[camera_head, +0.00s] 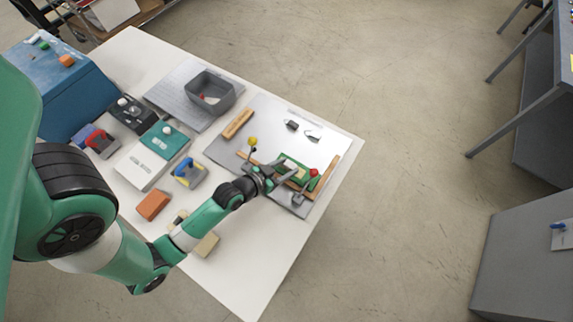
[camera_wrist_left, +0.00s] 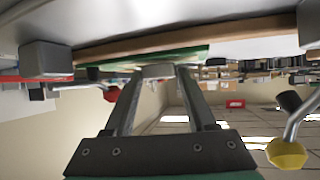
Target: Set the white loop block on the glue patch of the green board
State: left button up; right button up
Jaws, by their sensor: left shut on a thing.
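The green board (camera_head: 284,158) lies on the grey metal plate, in the corner of the wooden strips. In the left wrist view, which is upside down, its green edge (camera_wrist_left: 185,55) spans the top. My left gripper (camera_head: 294,173) reaches over the board. Its fingers are shut on a small pale piece, seemingly the white loop block (camera_wrist_left: 157,71), which appears right at the board. I cannot tell whether it touches the board. The glue patch cannot be made out, as the fingers and block cover that area. My right gripper is not in view.
A red-knobbed clamp (camera_head: 313,173) stands close right of the gripper, a yellow-knobbed one (camera_head: 252,142) to its left. A wooden strip (camera_head: 327,172) edges the board. A grey bin (camera_head: 229,99) stands farther back.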

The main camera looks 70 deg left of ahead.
pick_arm(q)
jog(key=shift+f, duration=0.1)
jog(key=o, duration=1.3)
jog(key=shift+o, duration=0.2)
jog(key=shift+r, duration=0.3)
jog(key=p+v, duration=0.1)
jog(key=v, duration=1.1)
jog(key=shift+f, duration=0.15)
